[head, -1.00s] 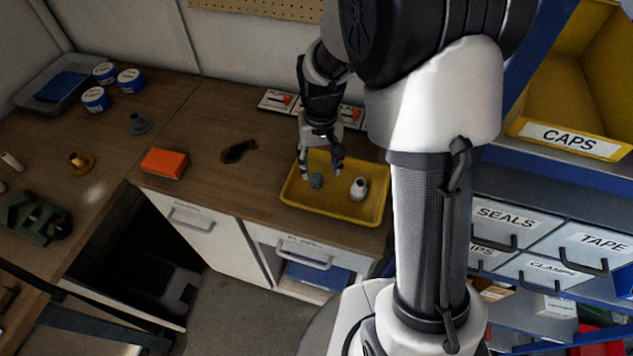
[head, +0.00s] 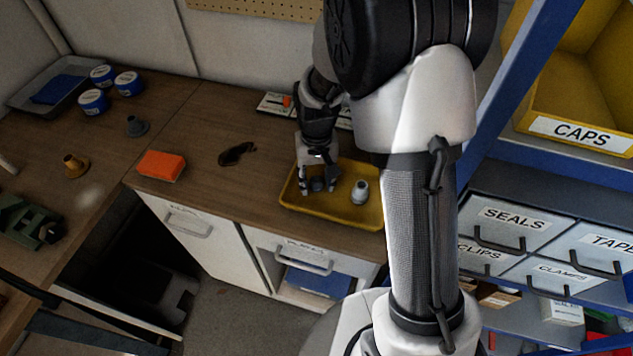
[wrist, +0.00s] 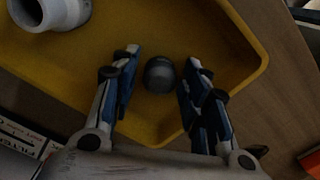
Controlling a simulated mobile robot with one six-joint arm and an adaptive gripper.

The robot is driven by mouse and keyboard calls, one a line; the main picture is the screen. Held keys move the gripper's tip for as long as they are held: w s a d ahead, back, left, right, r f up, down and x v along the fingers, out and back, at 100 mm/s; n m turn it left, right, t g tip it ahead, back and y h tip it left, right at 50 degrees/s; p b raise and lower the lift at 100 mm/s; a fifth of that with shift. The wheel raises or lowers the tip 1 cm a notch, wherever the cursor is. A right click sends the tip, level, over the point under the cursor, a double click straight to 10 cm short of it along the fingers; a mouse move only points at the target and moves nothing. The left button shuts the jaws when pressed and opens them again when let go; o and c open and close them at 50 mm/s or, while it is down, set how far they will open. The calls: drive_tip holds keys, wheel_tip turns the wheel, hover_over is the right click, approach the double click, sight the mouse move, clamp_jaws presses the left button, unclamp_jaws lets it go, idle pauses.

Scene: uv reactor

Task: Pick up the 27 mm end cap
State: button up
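A small grey round cap (head: 317,184) lies in the yellow tray (head: 345,217); it looks like the end cap, though I cannot read its size. In the wrist view the cap (wrist: 159,75) sits between the two blue-padded fingers of my gripper (wrist: 155,88), nearer the right finger, with a gap on the left. My gripper (head: 318,186) is open and low in the left part of the tray in the head view. A white fitting with a round opening (head: 360,192) stands in the same tray to the right; it also shows in the wrist view (wrist: 52,12).
Behind the tray are labelled cards with orange parts (head: 287,101). An orange block (head: 161,165) and dark glasses (head: 237,154) lie left on the bench. A blue shelf with a yellow CAPS bin (head: 578,134) stands right.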

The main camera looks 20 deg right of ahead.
drive_tip(key=c, duration=0.6)
